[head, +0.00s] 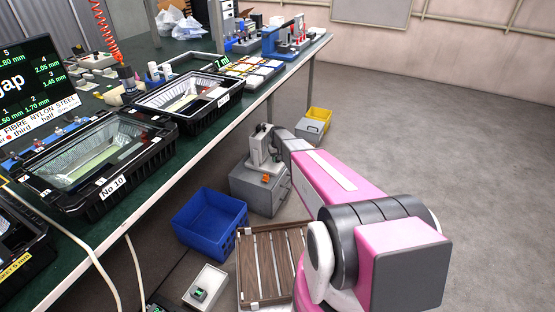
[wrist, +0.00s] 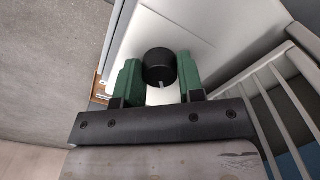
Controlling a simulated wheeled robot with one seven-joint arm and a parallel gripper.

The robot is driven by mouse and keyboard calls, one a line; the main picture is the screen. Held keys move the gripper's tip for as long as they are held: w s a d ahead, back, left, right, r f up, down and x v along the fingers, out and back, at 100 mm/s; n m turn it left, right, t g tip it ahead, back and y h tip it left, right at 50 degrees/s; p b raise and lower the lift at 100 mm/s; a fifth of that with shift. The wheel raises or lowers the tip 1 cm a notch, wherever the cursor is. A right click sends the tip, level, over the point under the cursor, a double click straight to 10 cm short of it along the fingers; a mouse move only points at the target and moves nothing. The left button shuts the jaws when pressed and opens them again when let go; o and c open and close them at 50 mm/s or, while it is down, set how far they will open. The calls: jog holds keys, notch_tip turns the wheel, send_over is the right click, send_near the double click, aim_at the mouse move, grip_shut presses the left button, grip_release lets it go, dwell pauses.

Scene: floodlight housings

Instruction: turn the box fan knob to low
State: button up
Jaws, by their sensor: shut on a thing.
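In the wrist view a round black knob (wrist: 158,66) stands out from a white panel (wrist: 202,38), which I take to be the box fan's. A pale pointer mark on the knob points toward the bottom of the picture. My gripper (wrist: 159,80) has its two green fingers on either side of the knob and is shut on it. No setting labels can be read around the knob. In the head view I cannot make out the knob or the fingers, and my pink arm covers part of that area.
Pale slanted bars (wrist: 275,95) run beside the panel in the wrist view. In the head view a blue crate (head: 207,222), a grey cabinet (head: 252,190) and a wooden slatted piece (head: 262,262) stand near my arm. The green bench (head: 150,205) is left. Floor at right is clear.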

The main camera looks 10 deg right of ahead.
jog(key=shift+m, duration=0.8)
jog(key=o, duration=0.9)
notch_tip(320, 180, up, 11)
jog(key=shift+f, duration=0.1)
jog(key=s+r, duration=0.4)
jog(key=s, duration=0.8)
jog(key=s+r, duration=0.5)
jog(key=s, duration=0.8)
jog(key=s+r, duration=0.5)
jog(key=s, duration=0.8)
jog(key=shift+s+d+r, duration=0.1)
jog(key=shift+s+r, duration=0.15)
